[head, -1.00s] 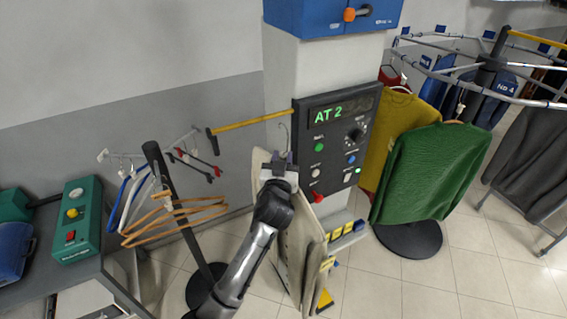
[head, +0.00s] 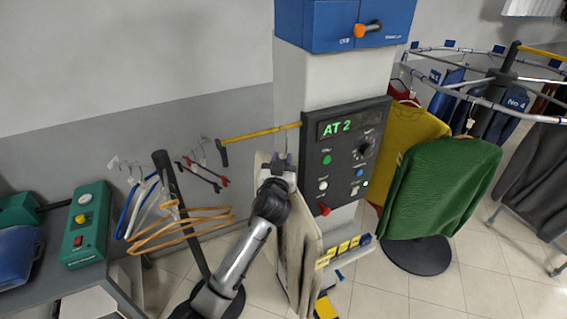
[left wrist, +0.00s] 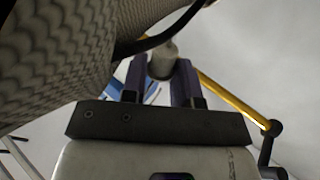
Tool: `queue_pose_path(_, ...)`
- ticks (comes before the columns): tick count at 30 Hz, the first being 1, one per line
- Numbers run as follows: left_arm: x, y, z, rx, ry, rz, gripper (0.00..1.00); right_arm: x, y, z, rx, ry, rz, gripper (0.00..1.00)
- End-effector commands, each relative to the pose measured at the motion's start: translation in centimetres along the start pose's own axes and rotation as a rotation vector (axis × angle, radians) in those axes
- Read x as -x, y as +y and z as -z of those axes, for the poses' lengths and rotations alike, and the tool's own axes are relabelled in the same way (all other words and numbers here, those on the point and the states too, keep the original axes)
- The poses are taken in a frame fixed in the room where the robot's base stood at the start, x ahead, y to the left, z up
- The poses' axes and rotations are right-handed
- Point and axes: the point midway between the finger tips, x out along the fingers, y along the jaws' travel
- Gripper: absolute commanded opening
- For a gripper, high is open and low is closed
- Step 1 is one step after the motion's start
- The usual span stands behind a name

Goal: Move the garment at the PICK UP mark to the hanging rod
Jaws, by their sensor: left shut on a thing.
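A cream knitted garment (head: 304,245) hangs on a hanger below and behind my left gripper, in front of the pillar. Its ribbed cloth fills the upper left of the left wrist view (left wrist: 60,55). My left gripper (head: 284,163) is shut on the hanger's grey neck (left wrist: 163,62), between the two fingers. The hanger's thin hook rises above the gripper and overlaps the yellow hanging rod (head: 262,132) in the head view; I cannot tell whether they touch. The rod sticks out left from the pillar, with a dark end, and also shows in the left wrist view (left wrist: 235,103). My right gripper is not in view.
A control panel (head: 345,155) reading "AT 2" is just right of the gripper. A stand with empty hangers (head: 185,228) is at left, beside a counter with a green box (head: 88,225). A green sweater (head: 440,190) and a round rail (head: 480,90) are at right.

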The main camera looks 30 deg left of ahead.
Motion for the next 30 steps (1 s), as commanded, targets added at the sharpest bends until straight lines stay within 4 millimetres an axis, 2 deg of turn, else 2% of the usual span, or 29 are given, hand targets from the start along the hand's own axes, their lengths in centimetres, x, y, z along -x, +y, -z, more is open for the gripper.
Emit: queue_pose_path(30,-0.82,-0.67,0.03,0.001,0.002,-0.004,0.0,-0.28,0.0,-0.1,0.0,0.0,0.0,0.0)
